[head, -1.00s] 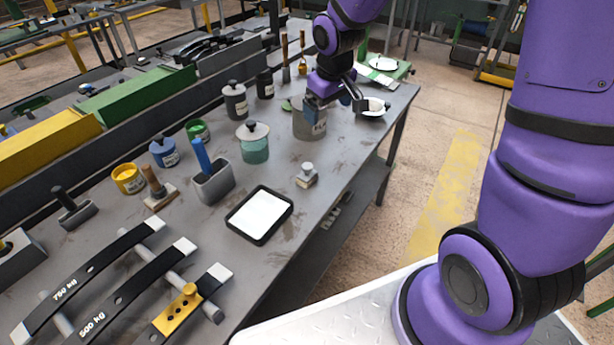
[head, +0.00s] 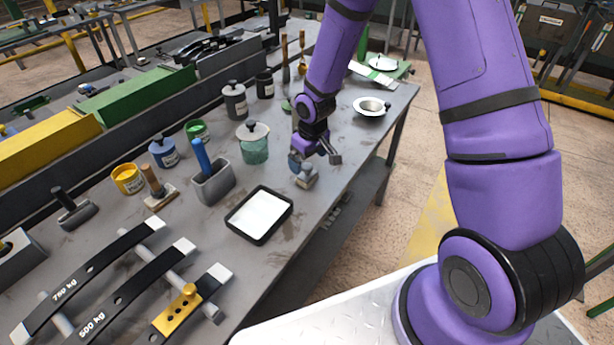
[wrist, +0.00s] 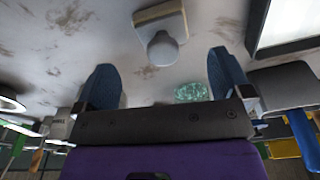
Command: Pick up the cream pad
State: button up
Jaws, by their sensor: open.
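The cream pad (head: 308,180) is a small block with a pale round knob on top, on the grey bench right of the white tray. My gripper (head: 315,162) is just above it and partly hides it in the head view. In the wrist view the pad (wrist: 146,16) is at the top middle, its knob (wrist: 163,50) pointing toward the gap between my two blue fingers (wrist: 165,72). The fingers are apart, with nothing held between them.
A black-rimmed white tray (head: 232,222) lies to the left. A teal lidded jar (head: 255,151) and a grey holder with a blue handle (head: 213,185) stand behind. A metal bowl (head: 371,106) sits near the right edge. Bench in front of the pad is clear.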

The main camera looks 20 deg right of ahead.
aim_at(308, 166)
jog(key=shift+a+f, duration=0.15)
jog(key=shift+f, duration=2.6)
jog(key=shift+c, duration=0.5)
jog(key=c, duration=0.9)
